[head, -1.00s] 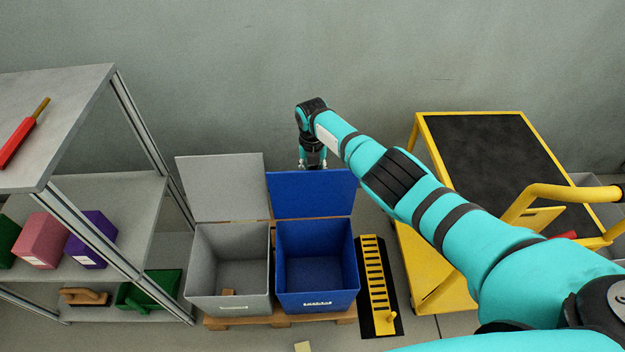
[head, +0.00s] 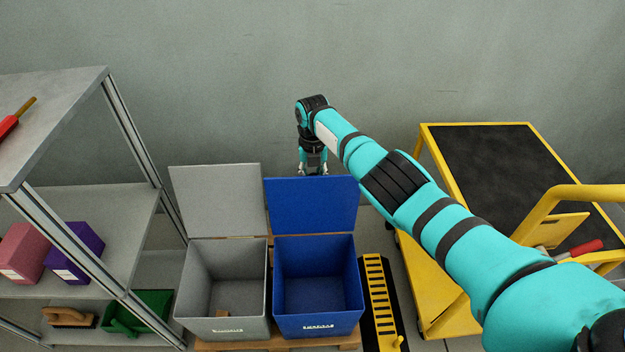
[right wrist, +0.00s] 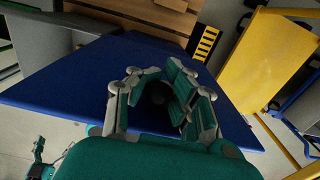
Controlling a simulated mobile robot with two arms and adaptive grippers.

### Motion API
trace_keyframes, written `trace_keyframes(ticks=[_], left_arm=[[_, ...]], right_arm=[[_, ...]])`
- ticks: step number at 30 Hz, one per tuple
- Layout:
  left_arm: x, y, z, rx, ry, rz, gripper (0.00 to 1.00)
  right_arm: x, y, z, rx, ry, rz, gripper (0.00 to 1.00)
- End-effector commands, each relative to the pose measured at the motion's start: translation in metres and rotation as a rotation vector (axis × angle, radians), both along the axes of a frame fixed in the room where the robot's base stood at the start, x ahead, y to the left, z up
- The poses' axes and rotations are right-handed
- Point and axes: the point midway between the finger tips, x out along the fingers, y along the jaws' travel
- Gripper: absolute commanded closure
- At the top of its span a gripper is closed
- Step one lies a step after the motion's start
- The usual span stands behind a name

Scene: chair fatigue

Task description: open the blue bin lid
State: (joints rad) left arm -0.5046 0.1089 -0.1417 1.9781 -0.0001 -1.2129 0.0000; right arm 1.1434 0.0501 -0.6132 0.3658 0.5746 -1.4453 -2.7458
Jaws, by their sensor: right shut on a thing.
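The blue bin (head: 345,323) stands open, its inside in full view and empty in the head view. Its blue lid (head: 312,207) stands raised at the back of the bin. My right gripper (head: 313,169) is at the lid's top edge, shut on the lid. In the right wrist view the fingers (right wrist: 160,95) are closed in around a dark round spot against the blue lid (right wrist: 70,85). The exact contact is hidden by the fingers.
A grey bin (head: 195,325) with its lid up stands left of the blue bin, on a wooden pallet (head: 330,344). A yellow slotted rack (head: 381,305) and a yellow cart (head: 445,300) stand to the right. Shelves (head: 110,215) are at left, a bare wall behind.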

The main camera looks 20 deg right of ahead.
Motion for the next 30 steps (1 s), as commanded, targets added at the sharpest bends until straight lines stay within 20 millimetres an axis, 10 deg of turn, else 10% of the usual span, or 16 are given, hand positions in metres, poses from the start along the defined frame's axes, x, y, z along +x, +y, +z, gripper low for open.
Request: trace_keyframes(ticks=[7,17,30], left_arm=[[0.000,0.000,0.001,0.000,0.000,0.000,0.00],[0.000,0.000,0.001,0.000,-0.001,0.000,0.00],[0.000,0.001,0.000,0.001,0.001,0.000,0.00]], right_arm=[[0.005,-0.005,0.010,-0.007,-0.013,-0.006,1.00],[0.004,-0.003,0.007,-0.005,-0.010,-0.004,0.54],[0.004,-0.001,0.019,-0.001,-0.011,-0.002,0.54]])
